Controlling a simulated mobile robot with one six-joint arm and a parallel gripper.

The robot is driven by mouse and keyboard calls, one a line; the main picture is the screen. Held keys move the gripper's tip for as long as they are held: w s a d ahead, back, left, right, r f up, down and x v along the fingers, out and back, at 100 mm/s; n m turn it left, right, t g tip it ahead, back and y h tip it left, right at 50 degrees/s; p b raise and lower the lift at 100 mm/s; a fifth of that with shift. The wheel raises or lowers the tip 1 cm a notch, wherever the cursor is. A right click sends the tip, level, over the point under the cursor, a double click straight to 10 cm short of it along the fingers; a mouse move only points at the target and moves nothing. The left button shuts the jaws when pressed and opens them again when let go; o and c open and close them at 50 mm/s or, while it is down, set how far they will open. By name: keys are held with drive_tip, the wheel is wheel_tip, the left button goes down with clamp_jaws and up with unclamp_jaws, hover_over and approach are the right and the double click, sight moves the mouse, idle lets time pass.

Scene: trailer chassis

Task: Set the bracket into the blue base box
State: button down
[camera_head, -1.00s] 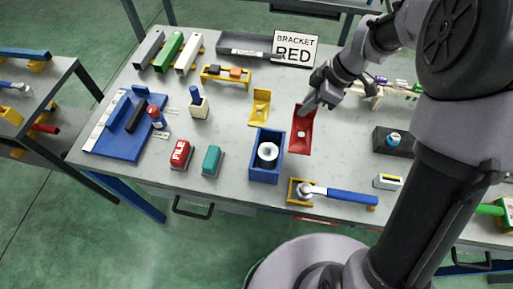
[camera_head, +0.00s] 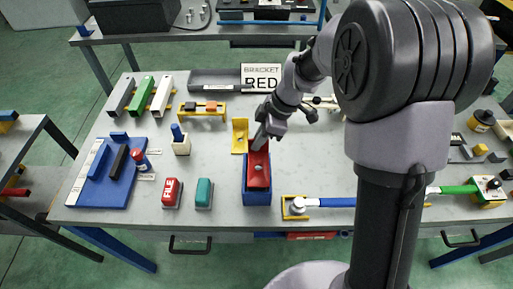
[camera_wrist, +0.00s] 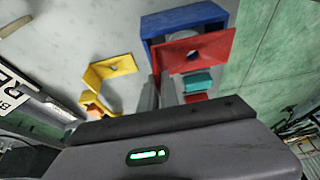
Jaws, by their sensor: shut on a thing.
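The red bracket (camera_head: 259,172) is an angled plate with a hole. My gripper (camera_head: 264,141) is shut on its far upright edge. In the head view the bracket overlaps the blue base box (camera_head: 257,198) and hides most of its opening. In the wrist view the red bracket (camera_wrist: 205,52) is tilted in front of the blue box (camera_wrist: 160,26). I cannot tell whether the bracket touches the box or hangs above it. A sign (camera_head: 261,77) reads "BRACKET RED".
A yellow bracket (camera_head: 240,136) stands just behind the box, close to my gripper. A teal block (camera_head: 204,193) and a red "FILE" block (camera_head: 171,192) are left of the box. A blue-handled tool (camera_head: 335,202) lies in a yellow holder to the right.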

drive_tip(key=f, duration=0.1)
drive_tip(key=f+b, duration=0.1)
drive_tip(key=f, duration=0.1)
drive_tip(key=shift+w+a+f, duration=0.15)
drive_tip(key=shift+w+f, duration=0.1)
drive_tip(key=shift+w, duration=0.05)
drive_tip(key=shift+f+b, duration=0.15)
drive_tip(key=shift+b, duration=0.15)
drive_tip(key=c, duration=2)
unclamp_jaws()
drive_tip(key=shift+f, duration=0.1)
drive_tip(key=shift+c, duration=0.2)
drive_tip(key=o, duration=0.4)
drive_tip(key=shift+o, duration=0.2)
drive_tip(key=shift+r, duration=0.2)
